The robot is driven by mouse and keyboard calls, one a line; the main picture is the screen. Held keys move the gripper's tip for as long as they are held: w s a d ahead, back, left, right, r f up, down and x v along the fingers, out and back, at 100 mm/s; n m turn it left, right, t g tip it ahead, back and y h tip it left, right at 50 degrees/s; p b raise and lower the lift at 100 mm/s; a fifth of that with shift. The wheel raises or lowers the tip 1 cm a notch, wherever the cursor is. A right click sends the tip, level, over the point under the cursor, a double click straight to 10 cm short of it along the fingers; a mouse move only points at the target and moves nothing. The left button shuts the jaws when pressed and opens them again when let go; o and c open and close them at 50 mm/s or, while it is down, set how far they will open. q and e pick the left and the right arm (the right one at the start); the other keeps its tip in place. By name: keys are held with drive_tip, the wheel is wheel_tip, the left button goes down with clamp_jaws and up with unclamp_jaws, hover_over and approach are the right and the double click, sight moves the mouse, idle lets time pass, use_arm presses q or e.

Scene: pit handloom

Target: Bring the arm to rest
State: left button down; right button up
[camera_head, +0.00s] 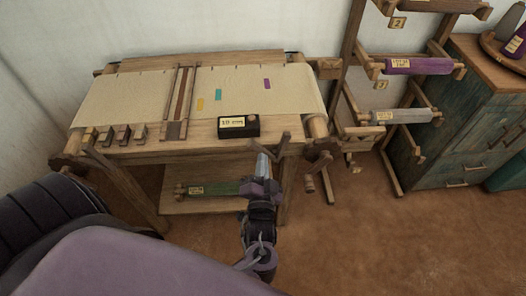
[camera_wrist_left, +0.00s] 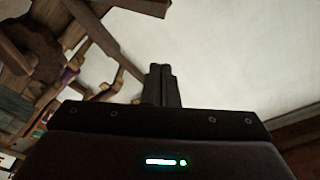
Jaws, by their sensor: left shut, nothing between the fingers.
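My left gripper (camera_head: 262,163) is at the front right of the loom (camera_head: 185,151), over its front edge, with the wrist below it in the head view. In the left wrist view the two dark fingers (camera_wrist_left: 162,85) are together with nothing between them, against a pale wall. Whether the gripper touches the loom cannot be told. My right gripper is not in view.
A black labelled box (camera_head: 239,126) sits on the loom's front board close to my gripper. A green roll (camera_head: 213,188) lies on the lower shelf. A wooden rack with a purple roll (camera_head: 418,66) and a teal cabinet (camera_head: 455,135) stand right. Brown floor (camera_head: 400,240) is open at front right.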

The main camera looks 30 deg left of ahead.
use_arm(q)
drive_tip(key=shift+s+d, duration=0.4)
